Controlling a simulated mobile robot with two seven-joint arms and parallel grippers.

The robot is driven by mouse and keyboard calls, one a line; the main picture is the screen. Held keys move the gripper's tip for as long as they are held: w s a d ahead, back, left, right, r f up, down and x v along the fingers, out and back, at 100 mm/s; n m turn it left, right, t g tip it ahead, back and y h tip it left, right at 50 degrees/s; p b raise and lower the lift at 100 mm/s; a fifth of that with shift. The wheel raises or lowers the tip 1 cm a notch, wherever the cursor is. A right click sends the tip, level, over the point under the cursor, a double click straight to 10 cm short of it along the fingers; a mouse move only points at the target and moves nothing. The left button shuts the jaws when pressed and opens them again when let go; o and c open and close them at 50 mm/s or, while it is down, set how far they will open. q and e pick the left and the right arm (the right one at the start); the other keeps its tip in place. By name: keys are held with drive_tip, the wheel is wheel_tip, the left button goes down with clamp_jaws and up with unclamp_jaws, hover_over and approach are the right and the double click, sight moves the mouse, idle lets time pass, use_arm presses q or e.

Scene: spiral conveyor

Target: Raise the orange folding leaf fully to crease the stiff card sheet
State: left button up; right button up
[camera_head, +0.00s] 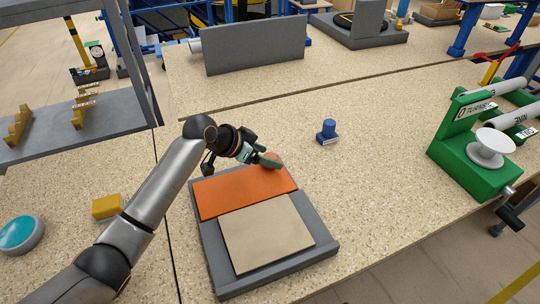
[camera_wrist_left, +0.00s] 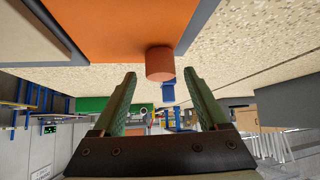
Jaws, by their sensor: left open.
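The orange folding leaf (camera_head: 240,190) lies flat at the back of a grey base (camera_head: 212,262). The tan card sheet (camera_head: 265,233) lies flat on the base in front of it. An orange round knob (camera_head: 272,159) sits at the leaf's far right edge. My left gripper (camera_head: 268,158) is at this knob, partly covering it in the head view. In the left wrist view the gripper (camera_wrist_left: 164,80) is open, and the knob (camera_wrist_left: 160,64) shows just beyond and between its green fingertips. The leaf (camera_wrist_left: 120,25) fills the upper middle there. My right gripper is not in view.
A blue knobbed block (camera_head: 327,131) stands behind and right of the base. A green turning device (camera_head: 475,150) with a white spool is at the right. A yellow block (camera_head: 107,207) and a teal button (camera_head: 20,234) are at the left. The table between is clear.

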use_arm(q)
drive_tip(key=shift+x, duration=0.95)
drive_tip(key=shift+c, duration=0.3)
clamp_jaws()
idle(0.5)
